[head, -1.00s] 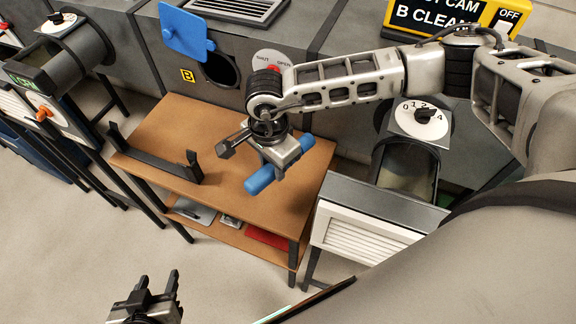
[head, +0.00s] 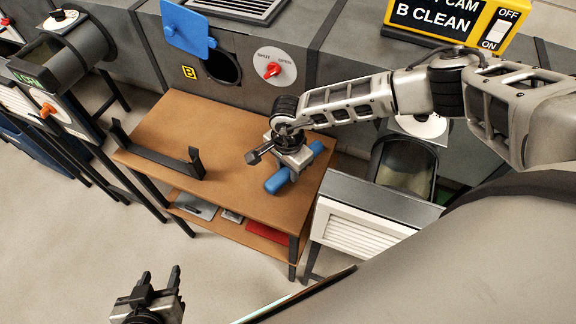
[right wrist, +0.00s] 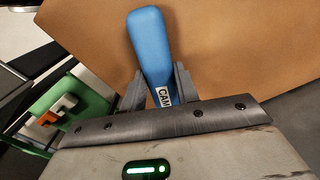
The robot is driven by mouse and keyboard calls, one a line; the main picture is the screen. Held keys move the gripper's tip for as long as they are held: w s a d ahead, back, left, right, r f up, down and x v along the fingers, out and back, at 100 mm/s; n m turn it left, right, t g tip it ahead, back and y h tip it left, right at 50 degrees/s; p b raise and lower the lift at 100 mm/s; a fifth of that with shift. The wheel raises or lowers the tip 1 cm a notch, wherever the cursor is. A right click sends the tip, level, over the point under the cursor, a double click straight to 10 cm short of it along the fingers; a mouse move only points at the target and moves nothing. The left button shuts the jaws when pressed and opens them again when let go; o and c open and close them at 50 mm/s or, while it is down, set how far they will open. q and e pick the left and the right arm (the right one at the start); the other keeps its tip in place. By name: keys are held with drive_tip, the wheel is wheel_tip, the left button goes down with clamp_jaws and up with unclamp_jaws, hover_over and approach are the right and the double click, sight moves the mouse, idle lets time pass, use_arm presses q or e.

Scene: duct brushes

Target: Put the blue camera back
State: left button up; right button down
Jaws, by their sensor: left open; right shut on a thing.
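The blue camera (head: 279,180) is a blue cylinder at the right end of the wooden table (head: 215,140). My right gripper (head: 296,160) is shut on it from above. In the right wrist view the camera (right wrist: 150,45) shows a white label reading "CAM" between the two fingers (right wrist: 162,90). The camera is on or just above the tabletop; I cannot tell which. A black cradle with two upright ends (head: 155,153) stands empty on the left part of the table. My left gripper (head: 160,284) is open and empty at the bottom left, away from the table.
Behind the table is a grey duct with a round opening (head: 222,68), a raised blue cover (head: 187,30) and a dial with a red knob (head: 273,70). A sign (head: 450,22) reads "CAM B CLEAN". The table between cradle and camera is clear. A white louvred box (head: 362,233) stands right.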

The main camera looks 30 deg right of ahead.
drive_tip(key=shift+f, duration=0.2)
drive_tip(key=c, duration=1.1)
unclamp_jaws()
drive_tip(key=shift+r, duration=0.1)
drive_tip(key=shift+o, duration=0.2)
wheel_tip(320, 180, up, 12)
drive_tip(key=shift+r+b, duration=0.2)
drive_tip(key=shift+b, duration=0.25)
drive_tip(key=shift+f, duration=0.1)
